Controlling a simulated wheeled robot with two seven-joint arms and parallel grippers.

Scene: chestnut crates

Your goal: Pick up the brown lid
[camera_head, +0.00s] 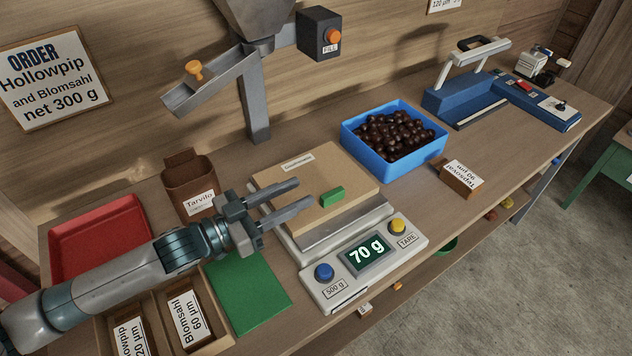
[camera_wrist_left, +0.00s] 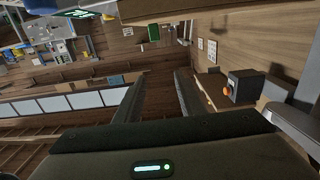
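A flat tan-brown slab with a small paper label and a green block-like grip on top, which looks like the brown lid (camera_head: 345,172), lies on the scale (camera_head: 405,262). The scale display reads 70 g. My left gripper (camera_head: 305,191) reaches in from the left, its two fingers apart and empty. In the picture its fingertips overlap the slab's left part, just left of the green grip; the height between them is hard to tell. In the left wrist view the gripper (camera_wrist_left: 158,85) also shows parted fingers with nothing between them. My right gripper is not in view.
A blue crate (camera_head: 372,163) of chestnuts stands behind the scale, with a small labelled brown box (camera_head: 462,180) beside it. A brown Tarvilo container (camera_head: 188,178), a red tray (camera_head: 63,215) and a green mat (camera_head: 258,302) are at left. A metal chute (camera_head: 215,85) overhangs the back.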

